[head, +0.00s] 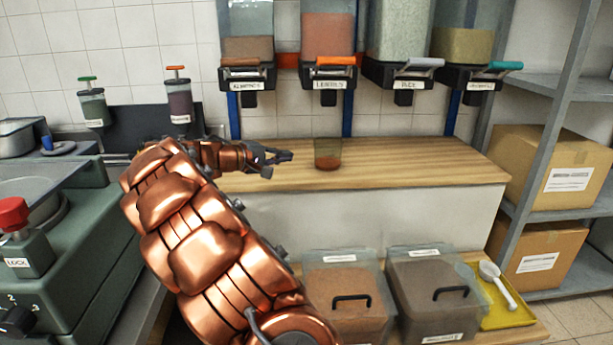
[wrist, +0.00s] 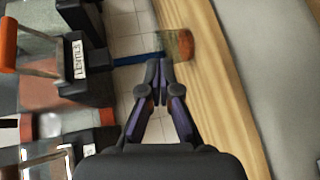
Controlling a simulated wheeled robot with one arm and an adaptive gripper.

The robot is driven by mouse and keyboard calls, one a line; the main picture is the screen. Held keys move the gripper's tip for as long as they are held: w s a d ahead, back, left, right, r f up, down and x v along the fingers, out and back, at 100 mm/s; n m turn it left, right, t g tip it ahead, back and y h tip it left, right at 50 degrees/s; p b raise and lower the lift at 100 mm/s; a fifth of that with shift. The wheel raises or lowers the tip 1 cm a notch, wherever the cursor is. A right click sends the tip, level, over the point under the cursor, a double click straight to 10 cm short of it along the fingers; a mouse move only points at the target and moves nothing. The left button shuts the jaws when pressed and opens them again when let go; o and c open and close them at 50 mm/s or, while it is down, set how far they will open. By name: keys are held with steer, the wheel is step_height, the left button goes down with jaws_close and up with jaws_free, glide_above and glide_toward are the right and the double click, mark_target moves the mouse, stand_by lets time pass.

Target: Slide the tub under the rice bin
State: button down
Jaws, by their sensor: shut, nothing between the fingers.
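The tub (head: 328,157) is small and see-through, with reddish-brown contents at the bottom. It stands upright on the wooden counter (head: 420,165), roughly below the lentils bin (head: 328,35). It also shows in the wrist view (wrist: 181,44), just beyond the fingertips. The rice bin (head: 400,30) hangs on the wall to the right of the lentils bin, with pale grains and a grey lever. My gripper (head: 288,156) is shut and empty, just left of the tub, with a small gap seeming to lie between them. Its closed fingers show in the wrist view (wrist: 159,68).
Other wall dispensers hang left (head: 247,45) and far right (head: 466,45). The counter right of the tub is clear. Two lidded boxes (head: 345,300) (head: 432,295) and a yellow tray with a scoop (head: 505,312) sit low in front. Shelves with cartons (head: 555,165) stand right.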

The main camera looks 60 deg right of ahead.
mark_target(307, 169)
steer(key=w+d+f+h+b, duration=0.1)
steer(key=w+d+f+b, duration=0.1)
steer(key=w+f, duration=0.1)
steer(key=w+d+f+n+t+h+b, duration=0.1)
steer(key=w+d+f+b, duration=0.1)
steer(key=w+d+f, duration=0.1)
steer(key=w+d+f+n+t+h+b, duration=0.1)
steer(key=w+d+f+b, duration=0.1)
steer(key=w+d+f, duration=0.1)
steer(key=shift+w+f+b, duration=0.35)
steer(key=shift+w+f, duration=0.05)
steer(key=shift+f, duration=0.3)
steer(key=d, duration=0.4)
steer(key=s+d, duration=0.1)
steer(key=d, duration=0.2)
steer(key=d+b, duration=0.1)
steer(key=d, duration=0.3)
steer(key=shift+s+d, duration=0.25)
steer(key=shift+d, duration=0.1)
steer(key=shift+s+d+r+b, duration=0.1)
steer(key=shift+s+d+b, duration=0.25)
steer(key=shift+s+d, duration=0.35)
steer(key=shift+s+a, duration=0.1)
